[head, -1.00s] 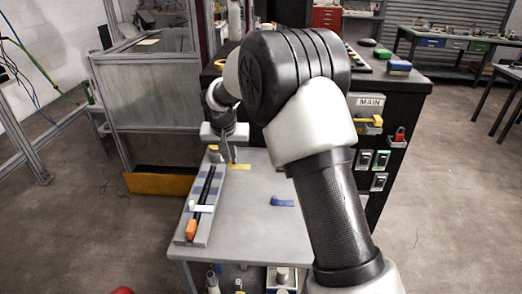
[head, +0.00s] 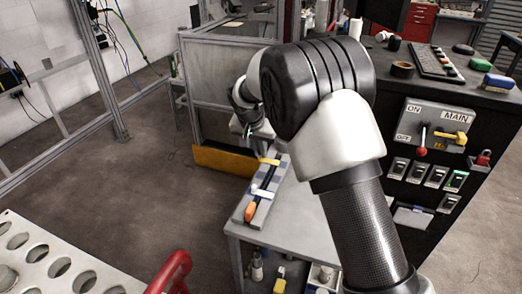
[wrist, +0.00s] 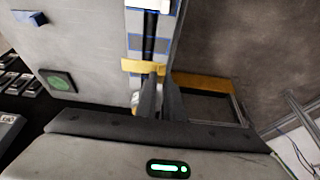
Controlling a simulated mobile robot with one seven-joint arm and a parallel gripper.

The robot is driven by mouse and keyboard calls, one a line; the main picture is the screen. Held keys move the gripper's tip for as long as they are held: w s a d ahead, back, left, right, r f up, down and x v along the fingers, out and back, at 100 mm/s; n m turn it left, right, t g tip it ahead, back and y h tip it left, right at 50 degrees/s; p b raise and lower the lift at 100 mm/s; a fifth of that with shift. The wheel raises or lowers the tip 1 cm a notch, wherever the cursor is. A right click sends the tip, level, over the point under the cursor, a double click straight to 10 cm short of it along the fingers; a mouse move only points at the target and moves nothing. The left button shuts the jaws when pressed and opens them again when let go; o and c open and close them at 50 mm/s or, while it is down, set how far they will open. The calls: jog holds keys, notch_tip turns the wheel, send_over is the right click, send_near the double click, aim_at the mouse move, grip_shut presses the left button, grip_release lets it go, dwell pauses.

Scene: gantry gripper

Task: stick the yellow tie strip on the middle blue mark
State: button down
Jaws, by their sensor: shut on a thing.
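My gripper (wrist: 160,82) is shut on the yellow tie strip (wrist: 143,67). In the head view the yellow strip (head: 269,161) is at the rail's far part; my fingers are mostly hidden behind my arm. A white strip (head: 261,193) crosses the rail (head: 246,196) nearer, above an orange piece (head: 250,211). Which blue mark is the middle one is unclear.
A blue strip (wrist: 28,18) lies on the grey table (wrist: 85,30), away from the rail. A yellow-orange panel (head: 222,160) stands low behind the rail. A black cabinet with switches (head: 430,150) is on the right. A perforated plate (head: 70,260) is at front left.

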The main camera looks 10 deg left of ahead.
jog(key=shift+f+b, duration=2.4)
jog(key=shift+f, duration=0.9)
jog(key=shift+f+b, duration=0.3)
jog(key=c, duration=1.8)
grip_release()
jog(key=shift+o, duration=0.7)
jog(key=o, duration=0.3)
jog(key=shift+r, duration=0.1)
jog(key=shift+r+p, duration=2)
jog(key=shift+r, duration=1.5)
